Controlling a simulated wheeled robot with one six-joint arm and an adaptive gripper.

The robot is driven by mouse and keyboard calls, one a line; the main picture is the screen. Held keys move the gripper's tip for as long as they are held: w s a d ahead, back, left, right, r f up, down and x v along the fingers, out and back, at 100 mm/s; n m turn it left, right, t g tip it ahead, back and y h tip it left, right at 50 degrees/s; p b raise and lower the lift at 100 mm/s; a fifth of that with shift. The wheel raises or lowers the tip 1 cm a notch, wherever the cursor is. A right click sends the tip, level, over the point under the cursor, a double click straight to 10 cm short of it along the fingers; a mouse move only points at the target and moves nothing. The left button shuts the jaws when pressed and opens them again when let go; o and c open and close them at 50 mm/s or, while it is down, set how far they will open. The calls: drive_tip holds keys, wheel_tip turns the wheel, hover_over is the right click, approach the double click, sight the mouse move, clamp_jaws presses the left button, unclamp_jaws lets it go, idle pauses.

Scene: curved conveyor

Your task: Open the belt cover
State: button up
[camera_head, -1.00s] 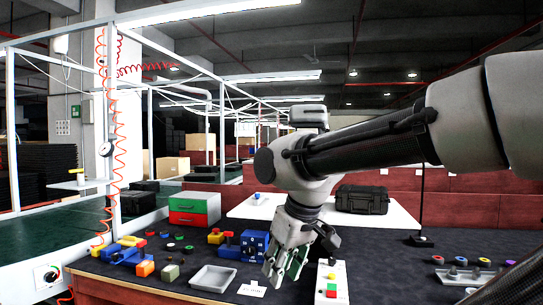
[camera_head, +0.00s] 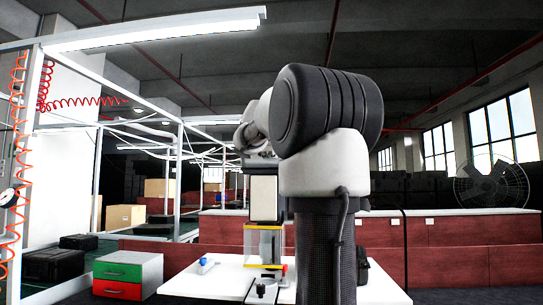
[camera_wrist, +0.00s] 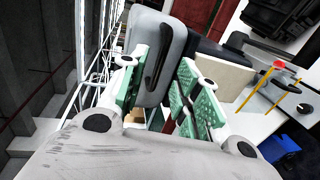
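I cannot make out a belt cover in either view. My gripper shows in the wrist view (camera_wrist: 160,98), with its two green-padded fingers spread apart. A grey rounded body with a black curved strip shows beyond and between the fingers; it may be part of my own arm, and I see no object gripped. In the head view my arm stands upright in the middle and hides much of what lies behind it. The gripper itself cannot be picked out there. A device with a yellow frame (camera_head: 249,243) stands on the white table (camera_head: 215,283), partly behind my arm.
A green and red drawer box (camera_head: 128,275) stands at the lower left. Black cases (camera_head: 55,268) lie farther left. Dark red partitions (camera_head: 450,250) and a large fan (camera_head: 491,186) are at the right. The wrist view shows yellow rods (camera_wrist: 257,88) and a blue block (camera_wrist: 278,148).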

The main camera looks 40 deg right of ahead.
sight(270, 162)
drive_tip(key=x, duration=0.5)
drive_tip(key=shift+w+d+f, duration=0.1)
drive_tip(key=shift+w+d, duration=0.15)
drive_tip(key=shift+w, duration=0.05)
clamp_jaws()
